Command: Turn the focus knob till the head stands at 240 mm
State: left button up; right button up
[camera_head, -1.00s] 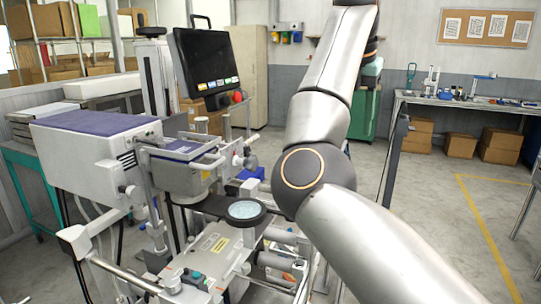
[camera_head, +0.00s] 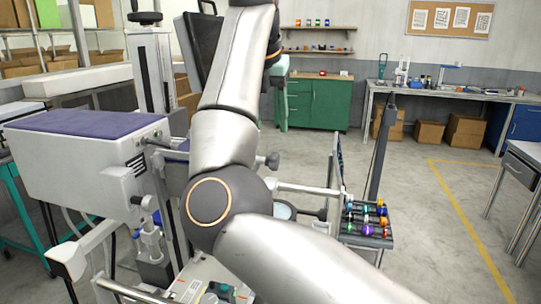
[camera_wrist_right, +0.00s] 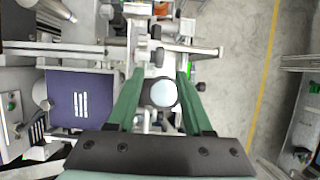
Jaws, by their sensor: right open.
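The film machine's large white head with a purple top (camera_head: 80,123) stands at left in the head view. A purple-topped unit (camera_wrist_right: 82,98) shows at left in the right wrist view. A dark knob (camera_head: 272,160) sticks out beside my arm; I cannot tell if it is the focus knob. My right gripper (camera_wrist_right: 160,80) is open, its green fingers pointing down over the machine. A round pale disc with a dark rim (camera_wrist_right: 162,92) shows between the fingers; contact cannot be told. In the head view my right arm hides the machine's middle. No millimetre reading is legible. My left gripper is not in view.
A dark rack of colourful small items (camera_head: 366,222) stands right of my arm. A tall column (camera_head: 150,85) rises behind the machine. A green cabinet (camera_head: 318,100) and a workbench (camera_head: 450,95) are at the back. The floor at right (camera_head: 425,215) is clear.

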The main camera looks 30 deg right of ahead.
aim_at(274, 155)
jog(key=x, duration=0.9)
jog(key=shift+w+d+f, duration=0.1)
jog(key=shift+w+f, duration=0.05)
jog(key=shift+f, duration=0.2)
grip_shut()
